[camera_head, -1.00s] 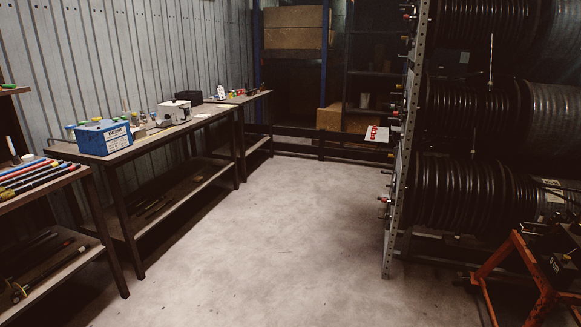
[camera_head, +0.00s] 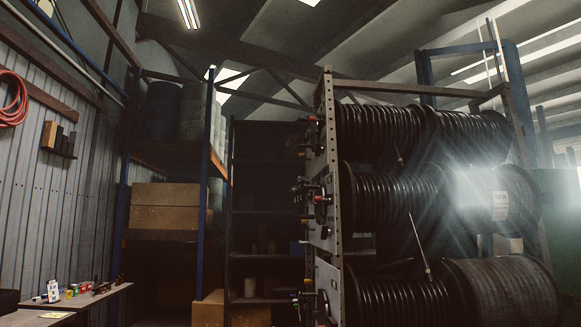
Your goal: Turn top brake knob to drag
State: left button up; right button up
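The brake knobs sit on the left side plate of the hose reel rack (camera_head: 329,160), seen nearly edge-on. A top cluster of small fittings (camera_head: 309,121) is near the upper end of the plate. A middle cluster of knobs (camera_head: 313,197) has red and dark parts. A lower cluster (camera_head: 308,295) is near the bottom edge. Which one is the top brake knob, and how it is set, is too small and dark to tell. Black hose reels (camera_head: 385,205) fill the rack in three tiers. Neither of my grippers is in view.
Tall shelving with blue posts (camera_head: 207,190) and cardboard boxes (camera_head: 160,207) stands behind, left of the rack. A bench with small items (camera_head: 85,300) is at the lower left. A coiled red hose (camera_head: 13,98) hangs on the wall. The floor is out of view.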

aim_at(318, 149)
jog(key=i+j+z, duration=0.6)
jog(key=z, duration=0.2)
jog(key=i+j+z, duration=0.4)
jog(key=k+l, duration=0.05)
